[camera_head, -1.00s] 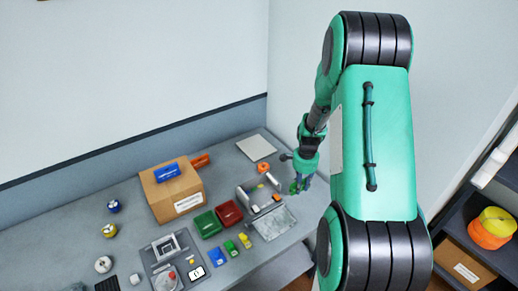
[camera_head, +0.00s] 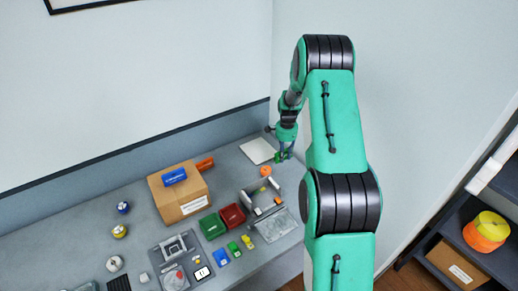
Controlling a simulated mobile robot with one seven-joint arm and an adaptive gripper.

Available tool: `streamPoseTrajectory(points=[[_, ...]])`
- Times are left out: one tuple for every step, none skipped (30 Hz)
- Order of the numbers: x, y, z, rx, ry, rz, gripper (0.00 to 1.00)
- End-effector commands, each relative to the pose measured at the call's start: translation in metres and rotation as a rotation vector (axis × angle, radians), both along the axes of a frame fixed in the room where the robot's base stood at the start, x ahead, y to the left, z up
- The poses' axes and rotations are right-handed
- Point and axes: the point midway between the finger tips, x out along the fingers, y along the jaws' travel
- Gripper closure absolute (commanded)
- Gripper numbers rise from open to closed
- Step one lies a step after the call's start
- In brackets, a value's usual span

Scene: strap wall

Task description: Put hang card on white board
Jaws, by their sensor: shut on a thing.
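A flat white board (camera_head: 255,150) lies on the table at the back, near the wall corner. My gripper (camera_head: 282,157) points down just right of the board, partly in front of its right edge. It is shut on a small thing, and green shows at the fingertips. The held thing is too small to make out, and I cannot tell whether it is the hang card or whether it touches the board. No other hang card can be clearly identified.
A cardboard box (camera_head: 181,204) with a blue item on top stands left of the board. An orange object (camera_head: 265,170) lies in front of the board. Red (camera_head: 232,216) and green (camera_head: 212,227) bins and a grey tray (camera_head: 280,225) are nearer. A shelf (camera_head: 468,240) stands at right.

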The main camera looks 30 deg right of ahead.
Motion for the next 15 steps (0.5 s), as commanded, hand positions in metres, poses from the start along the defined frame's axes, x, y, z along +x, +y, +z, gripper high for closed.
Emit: streamPoseTrajectory(points=[[0.01,-0.001,0.003,0.0,0.0,0.003,0.86],[0.015,-0.001,0.004,0.0,0.0,0.004,0.86],[0.022,-0.002,0.004,0.0,0.001,0.005,0.86],[0.028,-0.002,0.005,0.0,0.0,0.007,0.86],[0.033,-0.002,0.005,0.001,0.001,0.008,0.86],[0.041,-0.003,0.006,0.0,0.0,0.01,0.86],[0.046,-0.003,0.006,0.0,0.0,0.012,0.86],[0.051,-0.002,0.006,0.0,0.001,0.014,0.86],[0.058,-0.002,0.007,0.0,0.001,0.016,0.86],[0.063,-0.003,0.008,0.0,0.0,0.017,0.86],[0.068,-0.003,0.007,0.0,0.001,0.018,0.86],[0.075,-0.003,0.008,0.0,0.0,0.02,0.86],[0.08,-0.003,0.009,0.0,0.0,0.022,0.86],[0.084,-0.002,0.008,0.0,0.001,0.023,0.86],[0.091,-0.001,0.008,0.0,0.001,0.025,0.86]])
